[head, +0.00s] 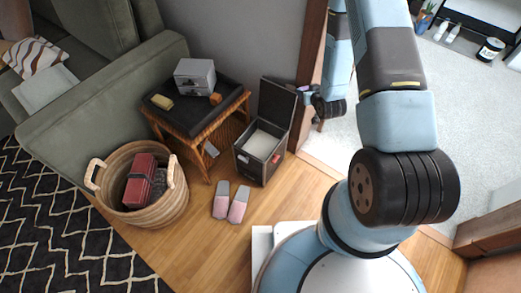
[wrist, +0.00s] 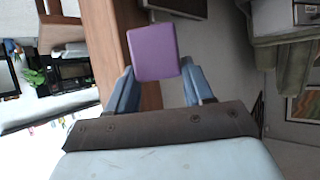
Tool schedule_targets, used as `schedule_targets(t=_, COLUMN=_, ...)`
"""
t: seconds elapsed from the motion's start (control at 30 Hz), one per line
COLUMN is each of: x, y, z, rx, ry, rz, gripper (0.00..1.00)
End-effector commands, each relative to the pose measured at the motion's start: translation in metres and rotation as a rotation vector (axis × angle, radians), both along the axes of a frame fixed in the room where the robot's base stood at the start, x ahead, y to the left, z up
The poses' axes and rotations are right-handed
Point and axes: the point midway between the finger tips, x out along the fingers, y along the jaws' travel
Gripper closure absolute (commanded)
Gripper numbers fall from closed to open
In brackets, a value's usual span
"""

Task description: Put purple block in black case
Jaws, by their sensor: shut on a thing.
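The purple block (wrist: 153,50) is held at the fingertips of my gripper (wrist: 158,72) in the wrist view, with a blue-grey finger on each side. I cannot make out the block in the head view. The black case (head: 243,163) stands on the wood floor in the head view, its lid (head: 277,102) raised at the back and a pale inside showing. My arm reaches up the right side of the head view. Its far end is near the wooden post, above and right of the case, partly hidden by my own links.
A wicker side table (head: 157,113) left of the case bears a grey box (head: 195,76) and small items. A round basket (head: 160,212) holds a red object (head: 140,181). Pink-grey slippers (head: 230,203) lie before the case. A green sofa (head: 95,100) and wooden post (head: 311,50) flank the area.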

Motion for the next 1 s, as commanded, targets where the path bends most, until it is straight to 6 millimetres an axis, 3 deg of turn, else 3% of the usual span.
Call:
schedule_targets(t=0.03, x=-0.002, y=0.004, z=-0.018, rx=0.001, ry=0.005, rz=0.038, gripper=0.79)
schedule_targets(t=0.33, x=-0.026, y=0.040, z=-0.105, rx=0.002, ry=0.004, rz=0.298, gripper=0.79)
schedule_targets(t=0.6, x=-0.070, y=0.075, z=-0.183, rx=0.004, ry=0.004, rz=0.539, gripper=0.79)
schedule_targets(t=0.8, x=-0.104, y=0.095, z=-0.224, rx=0.003, ry=0.002, rz=0.673, gripper=0.79)
schedule_targets(t=1.0, x=-0.118, y=0.105, z=-0.240, rx=0.002, ry=-0.001, rz=0.731, gripper=0.79)
